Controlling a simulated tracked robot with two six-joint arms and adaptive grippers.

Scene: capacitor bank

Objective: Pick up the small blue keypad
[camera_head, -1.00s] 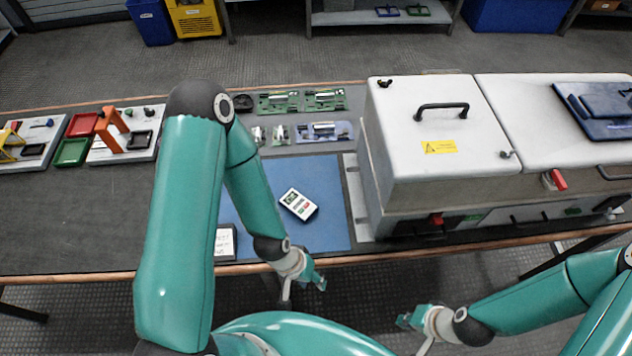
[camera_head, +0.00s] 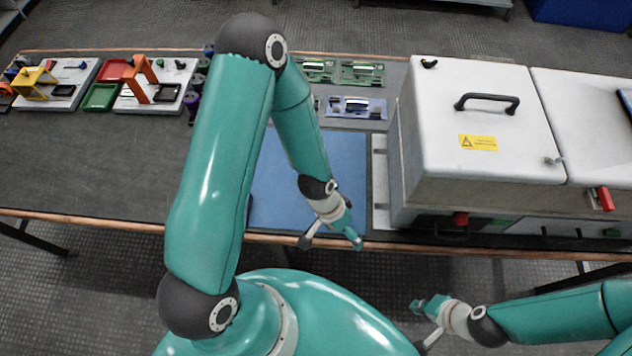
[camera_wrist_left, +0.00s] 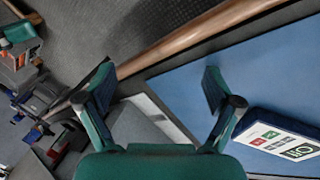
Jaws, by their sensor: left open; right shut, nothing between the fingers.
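The small keypad (camera_wrist_left: 280,142) has a white face with green and red keys and a dark blue body. It lies on the blue mat (camera_wrist_left: 175,95) at the lower right of the left wrist view. My left gripper (camera_head: 350,230) is open and empty near the table's front edge, by the mat (camera_head: 347,160). In the left wrist view the keypad is to the right of my left gripper (camera_wrist_left: 160,78), beside the right finger and not between the fingers. My right gripper (camera_head: 428,305) is shut and empty, in front of the table.
A grey cabinet (camera_head: 480,120) with a black handle stands right of the mat. Circuit boards (camera_head: 357,107) lie behind the mat. Trays and orange and yellow stands (camera_head: 140,72) are at the far left.

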